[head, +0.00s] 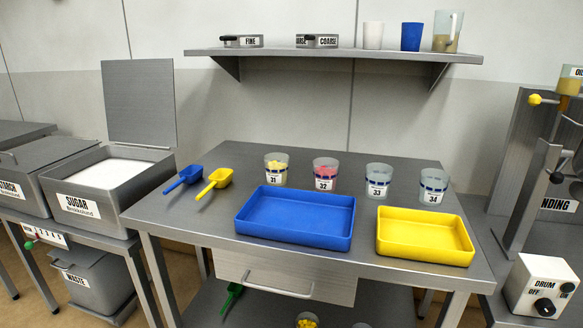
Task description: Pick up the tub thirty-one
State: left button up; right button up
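Tub thirty-one (276,171) stands upright on the grey metal table, left of tub thirty-two (325,175). It is a clear tub with a label reading 31 and yellow pieces inside. It is behind the blue tray (296,216) and right of the yellow scoop. Neither of my grippers shows in the head view.
Tubs 33 (378,181) and 34 (432,187) stand to the right, behind the yellow tray (424,236). A blue scoop (186,177) and a yellow scoop (216,181) lie to the left. A wall shelf (340,55) overhangs the back. The table's left front is clear.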

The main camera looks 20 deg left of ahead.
aim_at(276, 164)
jog(key=k, duration=0.5)
jog(key=u, duration=1.15)
jog(key=i, duration=0.95)
jog(key=z, duration=0.1)
